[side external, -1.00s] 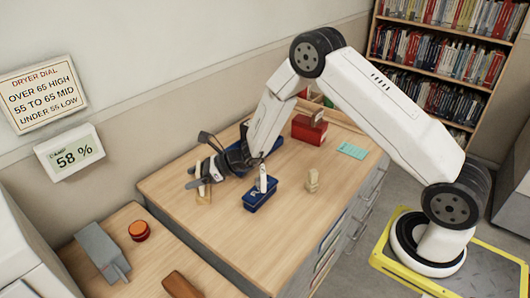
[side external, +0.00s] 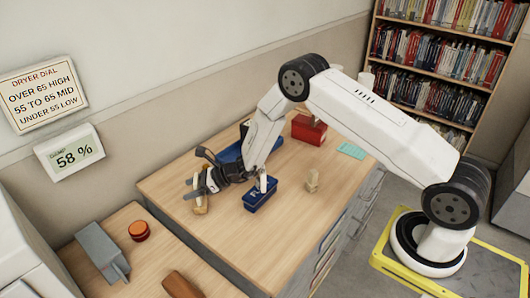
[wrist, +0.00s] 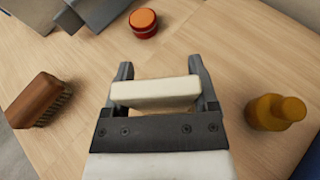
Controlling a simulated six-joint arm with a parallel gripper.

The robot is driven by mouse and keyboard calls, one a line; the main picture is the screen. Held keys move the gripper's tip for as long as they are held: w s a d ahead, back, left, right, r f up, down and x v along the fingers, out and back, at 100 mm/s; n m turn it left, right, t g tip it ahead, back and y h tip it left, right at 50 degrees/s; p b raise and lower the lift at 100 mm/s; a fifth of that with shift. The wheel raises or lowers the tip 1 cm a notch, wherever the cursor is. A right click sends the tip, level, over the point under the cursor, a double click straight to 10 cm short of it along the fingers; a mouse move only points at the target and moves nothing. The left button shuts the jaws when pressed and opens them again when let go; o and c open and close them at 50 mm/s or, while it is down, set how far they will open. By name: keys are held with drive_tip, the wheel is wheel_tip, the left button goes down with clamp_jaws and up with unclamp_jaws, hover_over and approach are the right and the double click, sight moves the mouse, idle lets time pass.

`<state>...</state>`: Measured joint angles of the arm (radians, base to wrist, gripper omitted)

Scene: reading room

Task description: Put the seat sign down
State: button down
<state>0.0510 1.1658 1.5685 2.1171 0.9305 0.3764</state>
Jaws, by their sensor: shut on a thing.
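In the side view my gripper (side external: 199,188) is low over the left end of the wooden desk (side external: 225,235). The fingers hide much of the sign.
A blue box (side external: 260,196) and a small wooden piece (side external: 312,181) stand right of my gripper. A red box (side external: 308,130) is farther back. An orange-red jar (side external: 139,231) is on the lower left table. The wrist view shows a brush (wrist: 38,100) and an amber bottle (wrist: 272,114).

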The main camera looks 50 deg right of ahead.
drive_tip(key=shift+f, duration=0.15)
unclamp_jaws()
idle(0.4)
drive_tip(key=shift+v, duration=0.9)
drive_tip(key=v, duration=1)
drive_tip(key=shift+s+d, duration=0.1)
drive_tip(key=shift+s, duration=0.05)
